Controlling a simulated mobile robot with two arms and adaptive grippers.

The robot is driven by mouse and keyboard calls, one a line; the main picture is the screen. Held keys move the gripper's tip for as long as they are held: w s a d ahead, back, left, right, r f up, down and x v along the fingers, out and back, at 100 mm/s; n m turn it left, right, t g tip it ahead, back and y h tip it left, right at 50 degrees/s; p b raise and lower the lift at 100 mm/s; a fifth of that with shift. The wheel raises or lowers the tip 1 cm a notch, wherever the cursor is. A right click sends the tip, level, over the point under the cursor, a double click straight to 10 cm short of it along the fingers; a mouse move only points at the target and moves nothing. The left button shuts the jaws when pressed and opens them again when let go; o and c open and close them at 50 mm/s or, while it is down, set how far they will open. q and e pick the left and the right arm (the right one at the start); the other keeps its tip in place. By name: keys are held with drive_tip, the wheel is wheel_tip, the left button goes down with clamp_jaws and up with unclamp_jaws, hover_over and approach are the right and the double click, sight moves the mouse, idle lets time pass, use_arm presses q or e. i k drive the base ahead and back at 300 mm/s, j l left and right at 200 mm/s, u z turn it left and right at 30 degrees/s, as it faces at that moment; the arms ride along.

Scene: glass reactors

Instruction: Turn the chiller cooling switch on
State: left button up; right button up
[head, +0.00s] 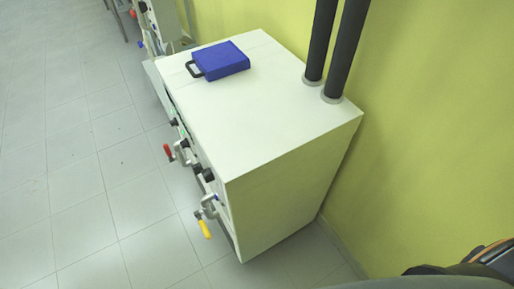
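The white cabinet (265,115), which looks like the chiller, stands against the yellow-green wall in the head view. Its front faces left and is seen at a steep angle from above. Dark knobs (208,174) stick out along that front, with another dark knob (174,122) farther back. I cannot tell which of them is the cooling switch or how it is set. Neither of my grippers shows in this view; only a dark part of my own body shows at the bottom right corner.
A red-handled valve (168,152) and a yellow-handled valve (203,228) jut from the cabinet's front. A blue case (220,61) lies on top. Two black pipes (345,50) rise from its top. The tiled floor (80,190) to the left is clear. Other equipment (161,22) stands behind.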

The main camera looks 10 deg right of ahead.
sight(197, 168)
drive_tip(key=i+j+u, duration=0.1)
drive_tip(key=j, duration=0.2)
drive_tip(key=i+j+z, duration=0.45)
drive_tip(key=j, duration=0.2)
drive_tip(key=j+z, duration=0.2)
drive_tip(key=z, duration=0.15)
drive_tip(key=j+z, duration=0.4)
drive_tip(key=z, duration=0.25)
drive_tip(key=i+j, duration=0.05)
